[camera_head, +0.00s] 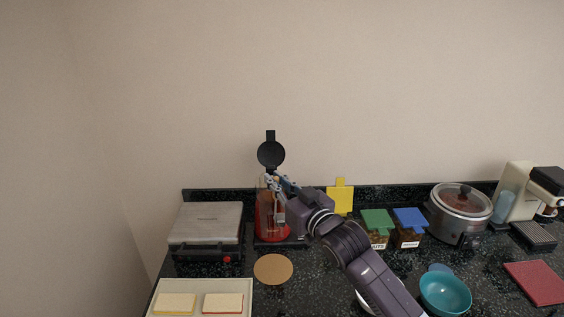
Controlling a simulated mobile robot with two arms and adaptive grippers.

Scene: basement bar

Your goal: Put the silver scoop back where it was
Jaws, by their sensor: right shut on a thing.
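My right gripper (273,183) reaches in from the lower right and is shut on a small silver-grey thing (279,212) that appears to be the silver scoop. It hangs just under the fingers, and its shape is partly hidden. Both are in front of a clear container with red contents (266,232), whose round black lid (271,154) stands raised. I cannot tell whether the scoop is inside the container or in front of it. My left gripper is not in view.
A closed grill press (207,222) stands left of the red container, and a round tan mat (273,269) lies in front. Green-lidded (376,218) and blue-lidded boxes (410,217), a slow cooker (461,210) and a teal bowl (445,293) are at right.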

